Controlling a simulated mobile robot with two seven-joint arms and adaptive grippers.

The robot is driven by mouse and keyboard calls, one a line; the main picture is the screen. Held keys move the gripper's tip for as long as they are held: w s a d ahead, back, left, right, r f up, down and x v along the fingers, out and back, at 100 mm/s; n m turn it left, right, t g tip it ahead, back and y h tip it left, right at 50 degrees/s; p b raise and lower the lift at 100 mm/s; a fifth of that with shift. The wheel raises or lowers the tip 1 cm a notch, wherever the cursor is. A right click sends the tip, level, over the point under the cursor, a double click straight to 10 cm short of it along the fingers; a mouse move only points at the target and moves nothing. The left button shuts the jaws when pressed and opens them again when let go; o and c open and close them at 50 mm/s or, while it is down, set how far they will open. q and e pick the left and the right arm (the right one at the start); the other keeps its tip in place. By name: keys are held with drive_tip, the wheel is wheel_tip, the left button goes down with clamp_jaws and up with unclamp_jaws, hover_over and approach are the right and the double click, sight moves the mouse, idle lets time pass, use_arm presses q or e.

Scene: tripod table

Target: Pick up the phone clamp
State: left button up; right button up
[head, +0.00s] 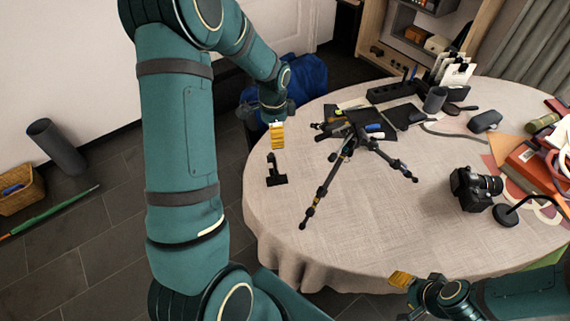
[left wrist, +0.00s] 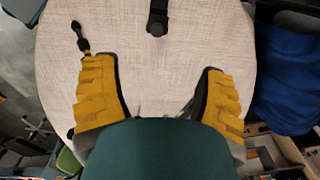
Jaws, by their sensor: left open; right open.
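The phone clamp (head: 276,180), a small black piece with an upright arm, stands on the left part of the round table. In the left wrist view the black piece at the top edge (left wrist: 157,20), partly cut off, appears to be the clamp. My left gripper (head: 277,136) is above the table, beyond the clamp in the head view. Its yellow fingers (left wrist: 161,80) are spread, with only bare cloth between them. My right gripper (head: 401,279) is open at the table's near edge, far from the clamp; its fingers show only partly.
A black tripod (head: 345,152) stands on the cloth-covered table (head: 400,220), right of the clamp. A camera (head: 474,188) and a black round-based stand (head: 507,214) are at the right. Black cases and a cup (head: 435,99) fill the back. Cloth in front of the clamp is clear.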

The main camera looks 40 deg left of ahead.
sight(274, 157)
use_arm(q)
drive_tip(key=f, duration=0.9)
drive_tip(key=f+b, duration=0.1)
drive_tip(key=f, duration=0.3)
drive_tip(key=shift+s+f, duration=0.3)
drive_tip(key=shift+s, duration=0.1)
clamp_jaws()
